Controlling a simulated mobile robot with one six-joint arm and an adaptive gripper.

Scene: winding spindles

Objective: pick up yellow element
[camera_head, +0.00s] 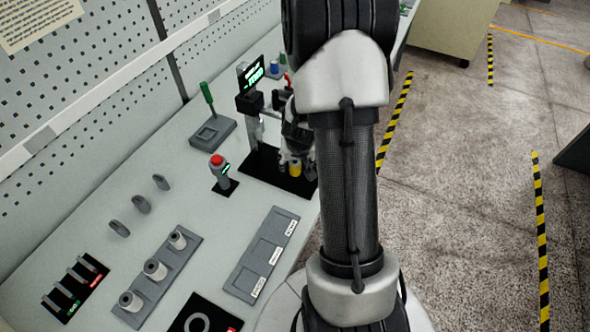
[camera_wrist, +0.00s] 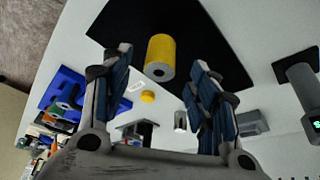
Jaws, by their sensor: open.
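The yellow element (camera_wrist: 161,52) is a short yellow cylinder with a dark hole in its grey end face, on a black mat (camera_wrist: 205,28) in the wrist view. In the head view it shows as a small yellow piece (camera_head: 295,168) on the black mat (camera_head: 262,172), below the gripper and partly covered by it. My gripper (camera_wrist: 157,85) is open, its two blue-padded fingers apart. The yellow element appears in line with the gap, beyond the fingertips; contact is not visible. In the head view my gripper (camera_head: 297,140) is dark and partly hidden behind my arm.
A display stand (camera_head: 249,85) rises beside the mat. A red-button post (camera_head: 220,172) stands to the left. A grey tray (camera_head: 263,255) and a holder with several spools (camera_head: 156,270) lie nearer. In the wrist view, a blue bin (camera_wrist: 65,90) and a small yellow disc (camera_wrist: 148,96) show.

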